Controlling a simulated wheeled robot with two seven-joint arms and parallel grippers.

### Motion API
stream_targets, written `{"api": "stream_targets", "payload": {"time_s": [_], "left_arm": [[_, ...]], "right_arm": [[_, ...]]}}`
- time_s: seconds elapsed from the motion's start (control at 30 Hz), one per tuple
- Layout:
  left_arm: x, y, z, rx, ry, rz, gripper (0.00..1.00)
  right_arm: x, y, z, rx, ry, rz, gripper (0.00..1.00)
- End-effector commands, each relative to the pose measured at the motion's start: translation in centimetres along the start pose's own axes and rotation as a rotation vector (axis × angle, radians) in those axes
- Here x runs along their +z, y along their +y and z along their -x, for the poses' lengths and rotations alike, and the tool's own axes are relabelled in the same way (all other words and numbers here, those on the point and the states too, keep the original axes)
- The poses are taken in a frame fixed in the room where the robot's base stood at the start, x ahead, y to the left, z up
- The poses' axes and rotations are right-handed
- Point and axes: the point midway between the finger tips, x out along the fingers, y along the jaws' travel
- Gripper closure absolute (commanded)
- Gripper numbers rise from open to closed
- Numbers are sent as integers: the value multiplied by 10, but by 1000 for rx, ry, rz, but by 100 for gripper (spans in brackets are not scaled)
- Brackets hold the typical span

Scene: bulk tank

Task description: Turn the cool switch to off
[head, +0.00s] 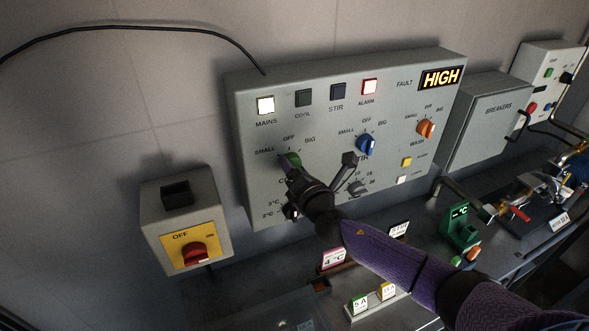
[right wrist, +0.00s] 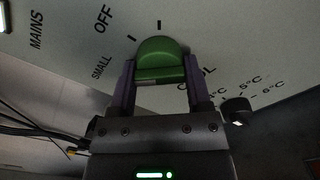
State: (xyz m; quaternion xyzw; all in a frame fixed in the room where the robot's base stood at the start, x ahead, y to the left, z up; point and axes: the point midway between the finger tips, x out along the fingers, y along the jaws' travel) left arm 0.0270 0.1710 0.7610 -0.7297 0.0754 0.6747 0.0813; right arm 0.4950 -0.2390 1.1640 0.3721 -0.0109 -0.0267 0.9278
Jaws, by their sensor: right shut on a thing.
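The cool switch is a green knob (head: 291,158) at the lower left of the grey control panel (head: 255,195), with SMALL, OFF and BIG printed around it. My right gripper (head: 290,168) is at this knob and hides part of it in the head view. In the right wrist view the green knob (right wrist: 158,56) sits between the two fingers, which are shut on its sides. I cannot tell for sure which mark the knob points to. My left gripper is in neither view.
A blue stir knob (head: 367,145) and an orange wash knob (head: 426,128) are to the right on the panel. Signs stand on the ledge below.

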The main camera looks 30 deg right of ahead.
Motion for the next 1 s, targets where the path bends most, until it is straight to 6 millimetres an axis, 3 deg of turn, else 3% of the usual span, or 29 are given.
{"api": "stream_targets", "payload": {"time_s": [0.6, 1.0], "left_arm": [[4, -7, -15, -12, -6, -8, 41], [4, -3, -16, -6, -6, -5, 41]], "right_arm": [[-1, 0, 0, -2, 1, -506, 96], [-1, 0, 0, -2, 2, -741, 96]]}}
